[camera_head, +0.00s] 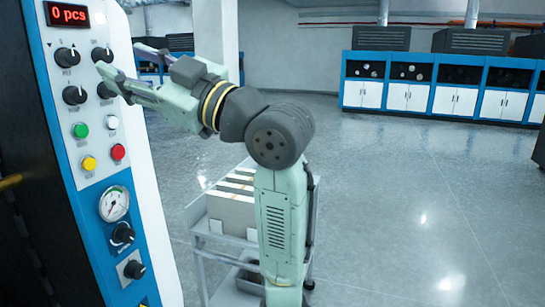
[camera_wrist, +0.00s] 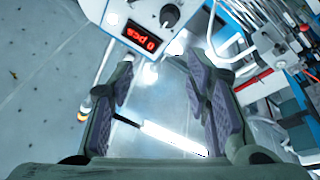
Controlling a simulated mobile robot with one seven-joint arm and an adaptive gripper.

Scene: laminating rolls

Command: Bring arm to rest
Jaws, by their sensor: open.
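My arm reaches up and to the left in the head view, bent at the dark elbow joint. My gripper (camera_head: 124,58) is at the control panel's right edge, one finger overlapping the panel's knobs in the picture. I cannot tell whether that finger touches the panel. In the wrist view my gripper (camera_wrist: 160,75) is open, its two padded fingers apart, with nothing held between them. The red "0 pcs" display (camera_wrist: 140,37) and a dark knob (camera_wrist: 169,15) show beyond the fingertips.
The control panel (camera_head: 160,262) stands close at the left with knobs, coloured buttons and a gauge (camera_head: 114,204). A grey cart (camera_head: 202,240) carrying a box (camera_head: 230,208) is behind my arm. Blue cabinets (camera_head: 420,97) line the back. The floor at right is clear.

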